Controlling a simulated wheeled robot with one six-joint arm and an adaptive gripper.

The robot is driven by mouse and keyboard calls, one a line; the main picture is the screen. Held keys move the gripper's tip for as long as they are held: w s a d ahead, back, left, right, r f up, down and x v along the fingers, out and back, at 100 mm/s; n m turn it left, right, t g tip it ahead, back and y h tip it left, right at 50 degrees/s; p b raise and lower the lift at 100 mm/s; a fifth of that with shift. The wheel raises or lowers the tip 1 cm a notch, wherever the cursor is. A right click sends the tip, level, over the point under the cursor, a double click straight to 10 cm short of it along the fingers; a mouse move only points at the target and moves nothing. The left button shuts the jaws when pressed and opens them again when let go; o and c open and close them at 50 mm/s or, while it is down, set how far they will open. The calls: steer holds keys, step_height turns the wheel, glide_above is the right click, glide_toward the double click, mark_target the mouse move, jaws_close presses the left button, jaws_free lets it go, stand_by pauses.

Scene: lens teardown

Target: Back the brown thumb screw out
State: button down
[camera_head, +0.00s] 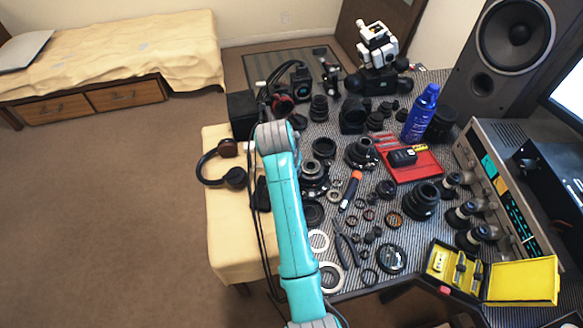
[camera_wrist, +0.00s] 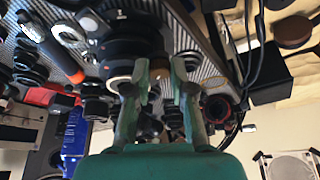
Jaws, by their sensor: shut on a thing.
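In the wrist view, the two green fingers of my gripper (camera_wrist: 160,72) stand close together at a black lens assembly (camera_wrist: 128,45). A small brown piece, which I take to be the brown thumb screw (camera_wrist: 159,69), shows between the fingertips, and the gripper is shut on it. The fingers hide part of the screw and its seat, so I cannot tell how far it is in. In the head view, my teal arm reaches over the left part of the table, and its end hides the gripper and the screw.
Lenses, rings and tools crowd the striped mat (camera_head: 330,270). Close by are headphones (camera_head: 222,180), an orange-tipped tool (camera_head: 350,190) and a red tray (camera_head: 425,165). A blue spray can (camera_head: 420,113) stands at the right. A yellow case (camera_head: 522,282) lies open in front.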

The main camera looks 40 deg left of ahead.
steer(key=c, duration=1)
jaws_free()
steer(key=shift+m, duration=0.3)
